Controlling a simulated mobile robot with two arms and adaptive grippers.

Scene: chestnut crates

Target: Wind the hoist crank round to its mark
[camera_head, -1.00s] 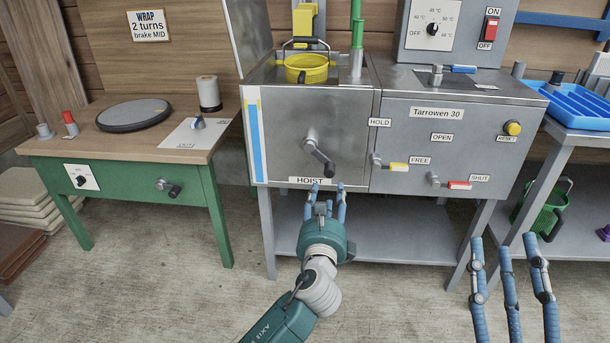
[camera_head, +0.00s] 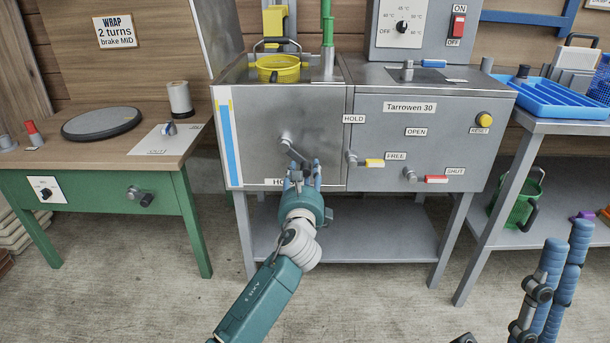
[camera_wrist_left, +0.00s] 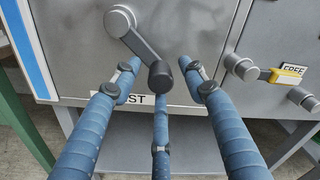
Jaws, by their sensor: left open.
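The hoist crank (camera_head: 291,151) is a grey arm on the front of the steel cabinet, its handle pointing down and right from the hub. In the left wrist view the crank (camera_wrist_left: 137,42) ends in a dark round handle (camera_wrist_left: 160,75). My left gripper (camera_head: 304,173) is open just in front of the handle. In the left wrist view its blue fingers (camera_wrist_left: 158,84) spread around the handle without closing on it; contact cannot be told. The HOIST label is partly hidden behind the gripper. My right gripper (camera_head: 556,262) is at the lower right, empty, its fingers apart and partly cut off.
The yellow basket (camera_head: 279,70) hangs above the cabinet. FREE (camera_head: 375,162) and SHUT (camera_head: 436,179) levers stick out right of the crank. A green-legged bench (camera_head: 100,195) stands left, and a table with a blue tray (camera_head: 560,100) stands right. The floor in front is clear.

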